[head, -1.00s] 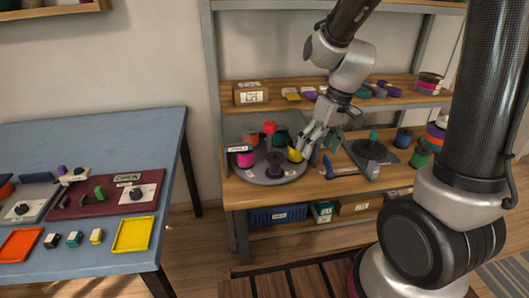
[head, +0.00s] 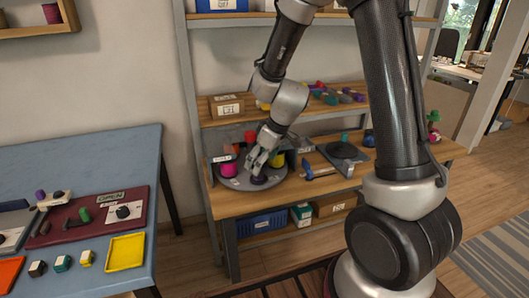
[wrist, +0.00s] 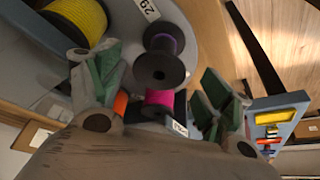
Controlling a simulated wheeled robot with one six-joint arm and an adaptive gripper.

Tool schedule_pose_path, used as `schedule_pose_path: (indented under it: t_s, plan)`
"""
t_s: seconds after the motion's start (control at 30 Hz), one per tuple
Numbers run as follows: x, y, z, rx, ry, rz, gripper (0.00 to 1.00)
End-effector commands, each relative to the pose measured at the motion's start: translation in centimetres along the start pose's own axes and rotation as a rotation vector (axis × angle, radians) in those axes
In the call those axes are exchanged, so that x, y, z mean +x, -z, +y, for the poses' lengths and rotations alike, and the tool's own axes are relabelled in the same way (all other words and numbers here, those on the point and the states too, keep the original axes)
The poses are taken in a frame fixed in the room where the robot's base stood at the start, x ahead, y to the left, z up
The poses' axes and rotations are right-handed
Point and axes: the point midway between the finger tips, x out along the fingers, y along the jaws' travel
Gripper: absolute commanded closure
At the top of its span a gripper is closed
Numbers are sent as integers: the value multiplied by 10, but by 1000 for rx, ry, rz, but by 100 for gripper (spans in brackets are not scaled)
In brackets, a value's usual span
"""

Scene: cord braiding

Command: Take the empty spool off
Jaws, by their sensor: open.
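A dark spool (wrist: 160,72) shows in the wrist view, with broad black flanges and a thin dark purple core; I cannot tell whether any cord is left on it. It also shows in the head view (head: 259,179), low under my gripper (head: 262,160), on the grey round turntable (head: 236,184). In the wrist view my gripper (wrist: 160,70) is open, with green-padded fingers to the left and right of the dark spool and apart from it. A magenta spool (wrist: 158,101) also appears between the fingers, beside the dark one. It also shows in the head view (head: 228,170).
A yellow spool (wrist: 78,16) lies by the left finger in the wrist view. A red spool (head: 250,135) stands at the turntable's back. A blue-handled tool (head: 318,172) and a grey plate (head: 343,152) are to the right. The blue table (head: 80,160) stands left.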

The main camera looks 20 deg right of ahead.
Motion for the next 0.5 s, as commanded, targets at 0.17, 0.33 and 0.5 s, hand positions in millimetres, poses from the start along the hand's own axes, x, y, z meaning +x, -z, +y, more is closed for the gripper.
schedule_pose_path:
  t_s: [0.17,0.33,0.5]
  plan:
    - [23,0,0,1,1,-1,21]
    - [31,0,0,0,-1,0,21]
    - [32,0,0,0,-1,0,21]
